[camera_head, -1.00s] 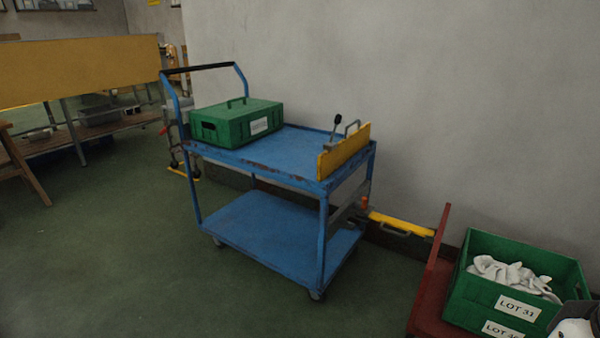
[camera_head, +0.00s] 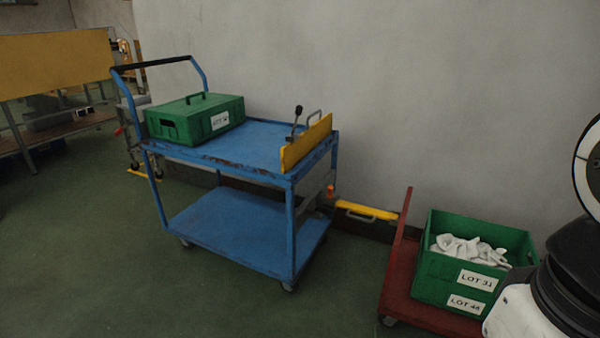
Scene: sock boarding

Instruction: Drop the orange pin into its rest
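A small orange piece (camera_head: 331,191), which looks like the orange pin, shows low behind the right end of the blue cart (camera_head: 250,148). It stands beside a yellow bar with a grey handle (camera_head: 368,212) near the foot of the wall. Its rest cannot be made out at this size. My gripper is not in view; only a white and black part of my arm shows at the right edge.
A lidded green box (camera_head: 196,117) and an upright yellow plate (camera_head: 306,141) with a black-knobbed lever are on the cart's top. A red trolley (camera_head: 396,280) carries a green crate (camera_head: 440,280) of white socks at right. Green floor is clear at front left.

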